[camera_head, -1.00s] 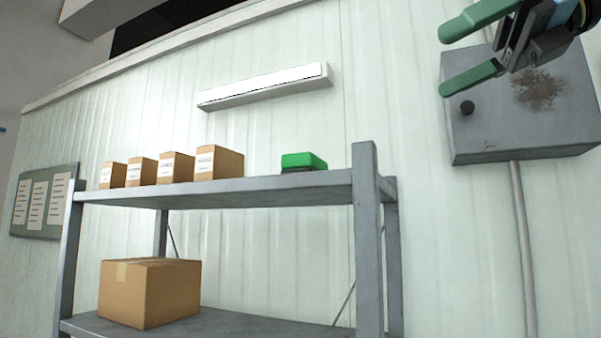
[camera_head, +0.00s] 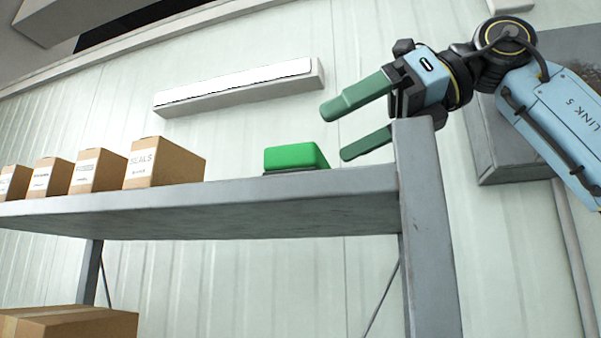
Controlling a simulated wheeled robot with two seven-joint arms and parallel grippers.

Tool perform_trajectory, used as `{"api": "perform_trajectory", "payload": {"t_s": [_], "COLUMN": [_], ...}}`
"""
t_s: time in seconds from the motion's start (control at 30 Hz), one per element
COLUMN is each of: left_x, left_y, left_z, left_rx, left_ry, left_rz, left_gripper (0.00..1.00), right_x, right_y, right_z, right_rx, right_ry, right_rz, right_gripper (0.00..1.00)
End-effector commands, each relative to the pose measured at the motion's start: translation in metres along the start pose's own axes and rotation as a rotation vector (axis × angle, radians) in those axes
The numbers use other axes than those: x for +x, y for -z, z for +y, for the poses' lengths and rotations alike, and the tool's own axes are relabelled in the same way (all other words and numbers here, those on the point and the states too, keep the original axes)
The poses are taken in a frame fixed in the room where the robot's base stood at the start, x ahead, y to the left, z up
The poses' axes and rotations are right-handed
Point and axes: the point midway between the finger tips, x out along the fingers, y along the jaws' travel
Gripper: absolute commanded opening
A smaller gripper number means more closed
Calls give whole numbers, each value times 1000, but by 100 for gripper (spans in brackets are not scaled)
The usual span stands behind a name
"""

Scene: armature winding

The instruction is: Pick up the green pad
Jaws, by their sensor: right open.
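The green pad (camera_head: 294,157) sits on a dark base on the top shelf (camera_head: 200,219), towards the shelf's right end. My right gripper (camera_head: 334,134) comes in from the right with its two green fingers pointing left. It is open and empty. In the picture its fingertips are just right of the pad, a little above and beside it, with a small gap between. My left gripper is not in view.
Several cardboard boxes (camera_head: 161,163) stand left of the pad on the same shelf. The grey shelf post (camera_head: 425,220) rises at the right end, close to my right gripper. A wall box (camera_head: 512,150) is behind my arm. A larger carton (camera_head: 70,322) is below.

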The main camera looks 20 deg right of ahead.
Motion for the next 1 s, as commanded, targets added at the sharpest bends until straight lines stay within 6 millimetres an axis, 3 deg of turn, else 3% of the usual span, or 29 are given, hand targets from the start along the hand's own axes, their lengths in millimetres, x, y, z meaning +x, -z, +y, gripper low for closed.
{"api": "perform_trajectory", "payload": {"t_s": [0.13, 0.27, 0.4, 0.6, 0.87, 1.0], "left_x": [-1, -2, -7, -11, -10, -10], "left_y": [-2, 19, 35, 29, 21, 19], "left_z": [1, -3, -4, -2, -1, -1], "left_rx": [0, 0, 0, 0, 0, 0], "left_ry": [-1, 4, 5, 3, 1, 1], "left_rz": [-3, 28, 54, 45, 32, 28], "left_gripper": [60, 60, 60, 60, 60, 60], "right_x": [17, 25, 45, 69, 72, 72], "right_y": [0, 0, 1, 1, 2, 2], "right_z": [-1, -1, -1, -2, -2, -2], "right_rx": [2, 1, 0, 2, 2, 2], "right_ry": [0, 1, 0, 1, 1, 1], "right_rz": [1, 1, 3, 0, -2, -2], "right_gripper": [100, 100, 100, 100, 100, 83]}}
